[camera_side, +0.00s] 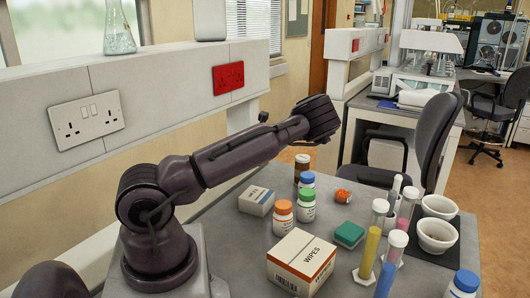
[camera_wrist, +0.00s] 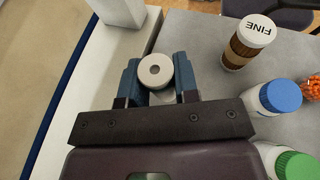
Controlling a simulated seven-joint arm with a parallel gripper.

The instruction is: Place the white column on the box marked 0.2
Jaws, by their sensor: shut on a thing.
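In the wrist view, my gripper (camera_wrist: 157,82) is shut on a round white piece (camera_wrist: 164,76) with a grey hole in its top. It looks like the white column seen end-on, held between two blue fingers. Its lower part is hidden. In the side view, my gripper is at the arm's far end above the back of the table, its fingers and load not distinct. No 0.2 mark is readable.
A brown jar marked FINE (camera_wrist: 246,44) stands right of my gripper, beside a blue-capped bottle (camera_wrist: 274,97) and a green-capped one (camera_wrist: 296,166). Tall coloured tubes (camera_side: 371,242) and white mortars (camera_side: 437,233) stand at the table's right. A wall ledge (camera_side: 150,85) runs along the left.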

